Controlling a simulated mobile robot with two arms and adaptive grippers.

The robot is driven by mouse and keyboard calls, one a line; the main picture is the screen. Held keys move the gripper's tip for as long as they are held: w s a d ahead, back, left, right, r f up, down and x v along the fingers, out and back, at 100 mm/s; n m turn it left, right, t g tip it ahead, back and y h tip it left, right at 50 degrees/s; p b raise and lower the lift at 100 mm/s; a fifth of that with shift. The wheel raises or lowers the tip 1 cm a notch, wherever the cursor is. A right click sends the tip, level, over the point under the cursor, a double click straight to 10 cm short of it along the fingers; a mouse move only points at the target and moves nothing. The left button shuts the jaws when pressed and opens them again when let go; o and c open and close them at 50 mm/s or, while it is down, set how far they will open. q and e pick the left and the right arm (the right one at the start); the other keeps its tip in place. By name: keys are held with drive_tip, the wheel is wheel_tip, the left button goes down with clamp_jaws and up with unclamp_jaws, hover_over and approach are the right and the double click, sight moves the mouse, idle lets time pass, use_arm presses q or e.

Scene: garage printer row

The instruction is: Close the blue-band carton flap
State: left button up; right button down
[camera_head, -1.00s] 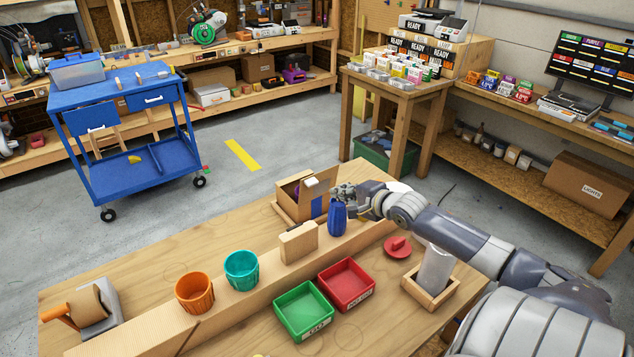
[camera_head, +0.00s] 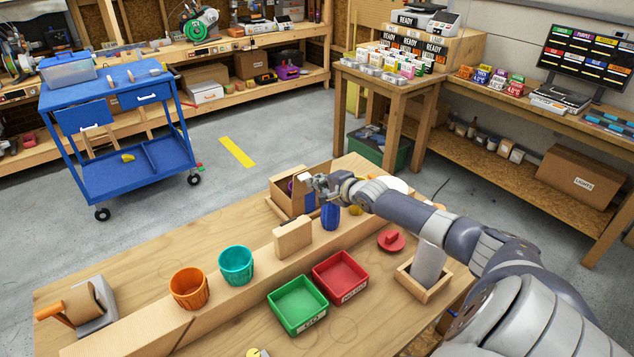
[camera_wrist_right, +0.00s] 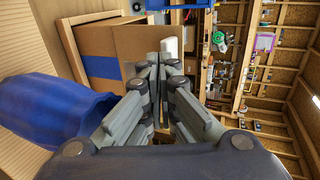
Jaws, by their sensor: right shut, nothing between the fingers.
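The blue-band carton (camera_head: 284,184) stands at the far edge of the table, its top at least partly open, with something purple inside. Its blue band (camera_head: 310,202) faces me and also shows in the right wrist view (camera_wrist_right: 100,67). A brown panel, apparently the flap (camera_wrist_right: 135,42), stands beside my fingertips in that view; contact cannot be told. A small white piece (camera_head: 304,177) is at the carton's upper edge. My right gripper (camera_head: 314,183) is shut and empty at the carton's right side. My left gripper is not in view.
A blue vase (camera_head: 330,217) stands close below my right gripper and shows large in the wrist view (camera_wrist_right: 50,112). A wooden block (camera_head: 293,238), teal cup (camera_head: 236,265), orange cup (camera_head: 190,289), green tray (camera_head: 298,305) and red tray (camera_head: 340,277) are nearer.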

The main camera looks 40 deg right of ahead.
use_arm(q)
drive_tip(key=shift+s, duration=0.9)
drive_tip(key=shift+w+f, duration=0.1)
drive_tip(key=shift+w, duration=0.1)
use_arm(e)
drive_tip(key=shift+w, duration=0.2)
use_arm(q)
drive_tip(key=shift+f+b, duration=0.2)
drive_tip(key=shift+b, duration=0.1)
use_arm(e)
drive_tip(key=shift+w+r+g, duration=0.15)
drive_tip(key=shift+r+g, duration=0.1)
drive_tip(key=shift+g, duration=0.05)
